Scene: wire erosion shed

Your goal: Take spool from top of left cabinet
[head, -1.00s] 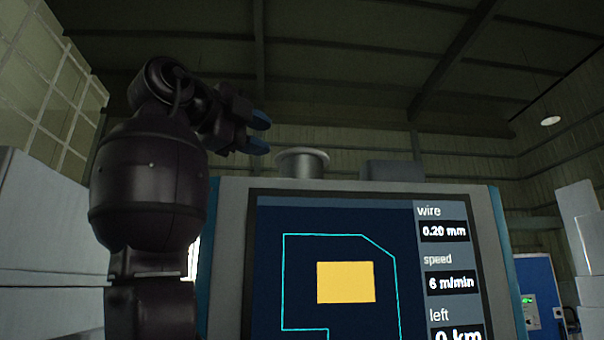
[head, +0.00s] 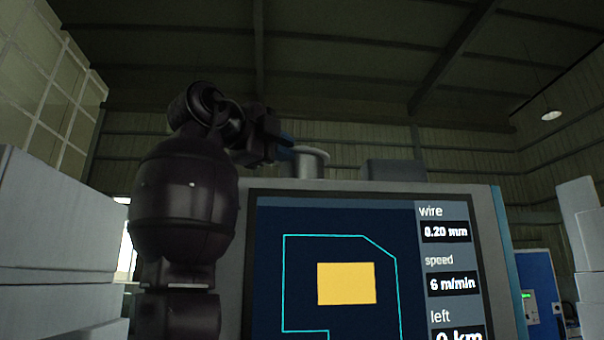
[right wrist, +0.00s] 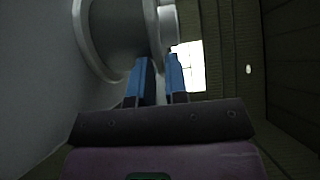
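The spool (head: 311,165), grey and flanged, stands upright on top of the cabinet (head: 500,235) with the large screen. In the right wrist view the spool (right wrist: 122,28) fills the upper left, turned sideways, with its wide flange at left. My right gripper (head: 286,147) is at the spool's left side in the head view, near its upper flange. Whether a fingertip touches the spool I cannot tell. My left gripper is not in view.
A dark box (head: 392,170) sits on the cabinet top, right of the spool. Pale stacked blocks (head: 55,230) stand at the left. A blue cabinet (head: 540,285) with a green display stands farther back at right. The space above the spool is clear.

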